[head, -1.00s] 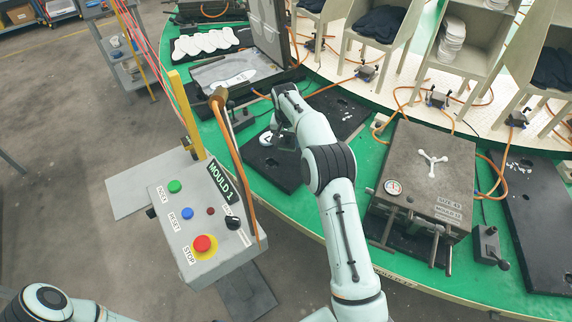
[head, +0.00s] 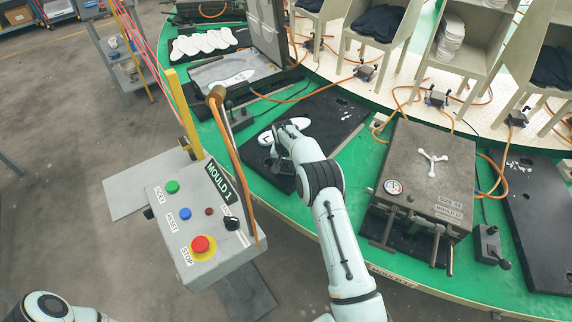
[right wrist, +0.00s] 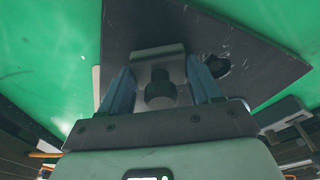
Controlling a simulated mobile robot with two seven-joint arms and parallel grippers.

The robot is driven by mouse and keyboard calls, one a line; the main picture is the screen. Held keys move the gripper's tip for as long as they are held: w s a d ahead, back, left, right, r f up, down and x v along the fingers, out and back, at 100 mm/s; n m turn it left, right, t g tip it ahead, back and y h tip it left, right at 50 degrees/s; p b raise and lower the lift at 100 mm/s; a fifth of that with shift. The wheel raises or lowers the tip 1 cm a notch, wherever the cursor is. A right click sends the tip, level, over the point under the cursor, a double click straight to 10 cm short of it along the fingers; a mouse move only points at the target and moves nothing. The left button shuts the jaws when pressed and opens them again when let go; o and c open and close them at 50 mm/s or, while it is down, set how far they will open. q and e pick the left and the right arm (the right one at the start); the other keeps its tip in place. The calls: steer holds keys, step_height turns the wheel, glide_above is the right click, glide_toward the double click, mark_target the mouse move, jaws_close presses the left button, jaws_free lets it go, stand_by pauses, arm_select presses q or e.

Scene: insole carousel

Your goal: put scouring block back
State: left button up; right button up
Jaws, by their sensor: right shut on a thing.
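My right gripper (head: 278,160) hangs over the near left part of a black board (head: 335,112) in the head view. In the right wrist view its blue fingers (right wrist: 160,90) are shut on a small grey block with a dark round knob (right wrist: 160,62), which I take to be the scouring block. The black board (right wrist: 260,60) shows beyond it, with a hole beside the right finger. I cannot tell whether the block touches the board. In the head view the gripper mostly hides the block. My left gripper is out of view.
A control box (head: 205,215) with an orange hose stands to the left. A closed grey mould (head: 425,175) stands to the right. Green table surface lies between.

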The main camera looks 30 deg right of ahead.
steer(key=o, duration=1.5)
steer(key=shift+f, duration=0.1)
steer(key=shift+c, duration=0.2)
step_height(320, 180, up, 12)
steer(key=s+a, duration=0.1)
steer(key=shift+s+a, duration=0.15)
steer(key=shift+s, duration=0.1)
